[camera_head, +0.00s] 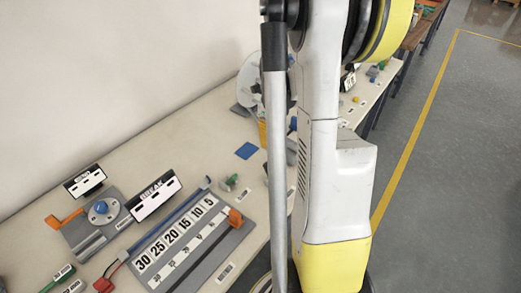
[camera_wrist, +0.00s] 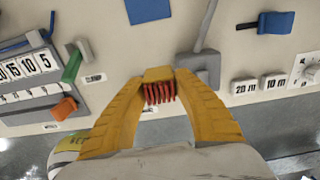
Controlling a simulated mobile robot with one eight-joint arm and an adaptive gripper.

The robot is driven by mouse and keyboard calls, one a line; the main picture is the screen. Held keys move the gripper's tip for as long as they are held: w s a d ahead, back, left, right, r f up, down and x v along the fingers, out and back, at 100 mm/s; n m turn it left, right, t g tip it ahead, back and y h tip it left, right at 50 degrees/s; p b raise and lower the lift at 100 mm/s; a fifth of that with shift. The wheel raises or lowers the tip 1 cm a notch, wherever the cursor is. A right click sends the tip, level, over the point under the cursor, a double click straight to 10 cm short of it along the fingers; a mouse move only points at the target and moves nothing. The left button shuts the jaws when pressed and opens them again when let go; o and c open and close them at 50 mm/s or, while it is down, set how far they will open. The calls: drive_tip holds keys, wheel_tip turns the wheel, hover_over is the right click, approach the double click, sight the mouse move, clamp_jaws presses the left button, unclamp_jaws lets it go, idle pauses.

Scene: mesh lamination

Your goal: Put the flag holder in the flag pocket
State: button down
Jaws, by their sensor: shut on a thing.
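My gripper (camera_wrist: 158,88) is shut on a small yellow block with several red strips on its near side, which appears to be the flag holder (camera_wrist: 158,75). It sits between the two yellow fingertips in the wrist view, with the table beneath. How far it is above the table I cannot tell. A grey block with a slanted grey bar (camera_wrist: 203,67) shows just to the right of it. Which part is the flag pocket I cannot tell. In the head view my arm covers the gripper and the held piece.
The numbered grey board (camera_head: 190,243) with an orange slider (camera_head: 235,217) stands to the left. Number tags (camera_wrist: 258,85) and a white dial (camera_wrist: 305,69) are to the right.

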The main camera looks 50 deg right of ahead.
drive_tip(key=d+r, duration=0.1)
drive_tip(key=d, duration=0.2)
drive_tip(key=d+r+p, duration=0.1)
drive_tip(key=shift+s+d+r, duration=0.2)
drive_tip(key=shift+r, duration=0.1)
drive_tip(key=shift+r, duration=0.1)
